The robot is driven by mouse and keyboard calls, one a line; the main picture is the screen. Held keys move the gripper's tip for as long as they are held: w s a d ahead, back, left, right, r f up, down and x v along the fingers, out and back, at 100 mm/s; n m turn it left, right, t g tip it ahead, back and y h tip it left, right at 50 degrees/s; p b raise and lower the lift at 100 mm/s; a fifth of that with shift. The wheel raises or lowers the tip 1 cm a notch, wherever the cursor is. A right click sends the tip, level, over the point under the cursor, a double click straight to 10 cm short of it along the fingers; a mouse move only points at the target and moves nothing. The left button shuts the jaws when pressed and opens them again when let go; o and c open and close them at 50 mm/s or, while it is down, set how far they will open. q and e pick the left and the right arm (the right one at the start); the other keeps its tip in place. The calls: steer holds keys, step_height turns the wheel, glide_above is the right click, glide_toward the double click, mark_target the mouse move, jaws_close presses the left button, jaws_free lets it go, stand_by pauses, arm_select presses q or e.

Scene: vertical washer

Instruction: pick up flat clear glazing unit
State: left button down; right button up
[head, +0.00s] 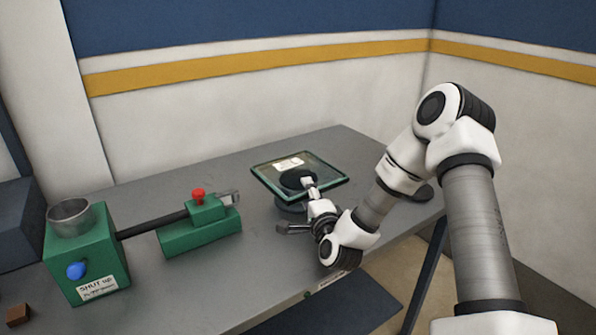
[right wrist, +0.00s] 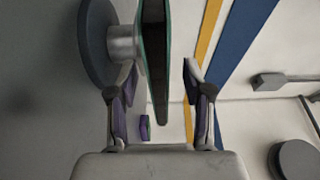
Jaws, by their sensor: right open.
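The flat clear glazing unit (head: 268,172) is a square pane with a green edge and a white label. It lies level on a round dark stand (head: 290,208) near the table's back right. In the right wrist view the pane (right wrist: 155,75) shows edge-on, with the stand (right wrist: 97,45) and its metal neck at left. My right gripper (head: 306,190) is open at the pane's near edge. In the right wrist view the gripper (right wrist: 158,80) has one finger on each side of the pane, with visible gaps. My left gripper is out of view.
A green box (head: 88,255) with a metal cup and blue knob stands at left. A dark bar links it to a green block (head: 200,235) with a red knob. A brown block (head: 17,314) lies front left. The grey table (head: 185,296) is bare in front.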

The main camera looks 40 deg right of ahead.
steer(key=shift+x, duration=1.1)
steer(key=shift+s+a, duration=0.1)
steer(key=shift+s, duration=0.15)
steer(key=shift+c, duration=0.7)
steer(key=c, duration=0.5)
jaws_close()
steer(key=shift+w, duration=0.1)
steer(key=shift+r, duration=0.1)
